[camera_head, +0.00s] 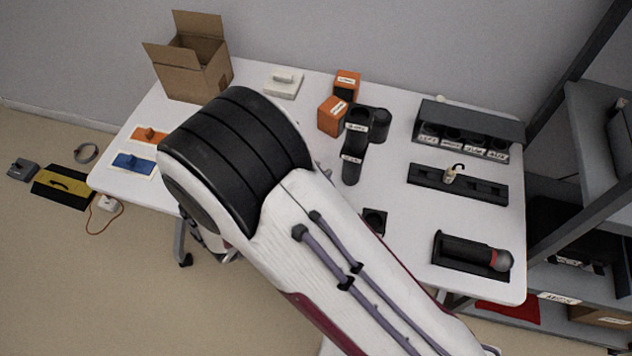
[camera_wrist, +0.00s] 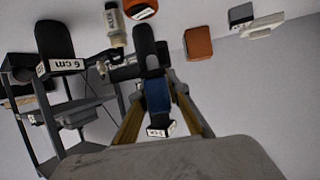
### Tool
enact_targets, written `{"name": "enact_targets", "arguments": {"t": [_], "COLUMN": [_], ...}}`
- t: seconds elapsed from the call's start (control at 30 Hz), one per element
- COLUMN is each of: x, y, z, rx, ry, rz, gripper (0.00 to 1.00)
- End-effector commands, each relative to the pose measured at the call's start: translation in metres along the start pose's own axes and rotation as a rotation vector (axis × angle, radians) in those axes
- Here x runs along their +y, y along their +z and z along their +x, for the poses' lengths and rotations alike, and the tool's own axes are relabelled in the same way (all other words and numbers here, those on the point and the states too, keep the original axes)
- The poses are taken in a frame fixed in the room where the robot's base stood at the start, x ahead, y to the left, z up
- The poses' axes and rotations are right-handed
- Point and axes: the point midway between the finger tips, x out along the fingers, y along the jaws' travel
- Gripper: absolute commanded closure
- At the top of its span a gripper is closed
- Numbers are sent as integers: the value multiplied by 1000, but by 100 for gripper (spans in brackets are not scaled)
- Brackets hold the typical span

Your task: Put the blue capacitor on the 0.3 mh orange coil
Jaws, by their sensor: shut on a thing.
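My gripper (camera_wrist: 159,90) shows in the wrist view, its two yellowish fingers shut on a dark blue piece, which looks like the blue capacitor (camera_wrist: 157,97). A small white label (camera_wrist: 160,129) is at its near end. A black rounded shape lies directly beyond it; whether the two touch I cannot tell. An orange rounded piece (camera_wrist: 141,9), cut off by the top edge, may be an orange coil; I cannot read a 0.3 mh mark. In the head view my arm hides my gripper and the held piece.
Orange boxes (camera_head: 331,117) and black labelled cylinders (camera_head: 352,168) stand mid-table. Black holders (camera_head: 471,124) line the right side. An open cardboard box (camera_head: 186,72) stands at the back left. Orange and blue pieces (camera_head: 133,162) lie at left. Shelving borders the right.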

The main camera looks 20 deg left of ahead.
Motion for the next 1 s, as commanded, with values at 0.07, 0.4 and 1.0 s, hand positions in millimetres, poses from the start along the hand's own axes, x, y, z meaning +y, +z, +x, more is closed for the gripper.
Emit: {"name": "enact_targets", "arguments": {"t": [0.07, 0.4, 1.0], "x": [0, 0, 0], "y": [0, 6, 38], "z": [0, 2, 16], "rx": [0, 0, 0], "ry": [0, 0, 0], "rz": [0, -1, 1], "gripper": [100, 100, 100]}}
